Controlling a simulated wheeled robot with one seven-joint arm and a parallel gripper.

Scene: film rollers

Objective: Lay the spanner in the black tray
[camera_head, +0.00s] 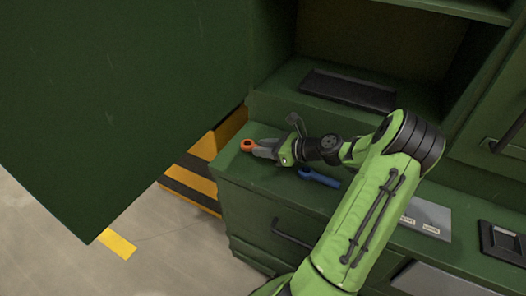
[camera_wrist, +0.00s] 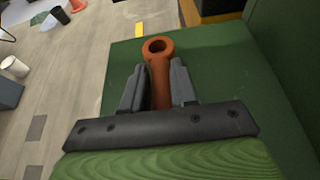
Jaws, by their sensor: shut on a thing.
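An orange tool with a ring end, which looks like the spanner (camera_head: 247,145), is held in my gripper (camera_head: 268,148). In the wrist view its shaft (camera_wrist: 160,82) lies between the two fingers of my gripper (camera_wrist: 157,90), and the ring end sticks out beyond them. They are over the left end of the green cabinet top; I cannot tell whether the spanner touches it. A flat black tray (camera_head: 348,90) lies inside the open green compartment, behind and to the right of my gripper. It looks empty.
A blue tool (camera_head: 319,177) lies on the green top (camera_head: 262,178) just right of my gripper. A large green panel (camera_head: 120,80) stands at the left. A grey plate (camera_head: 427,217) and a small black square holder (camera_head: 503,242) are farther right.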

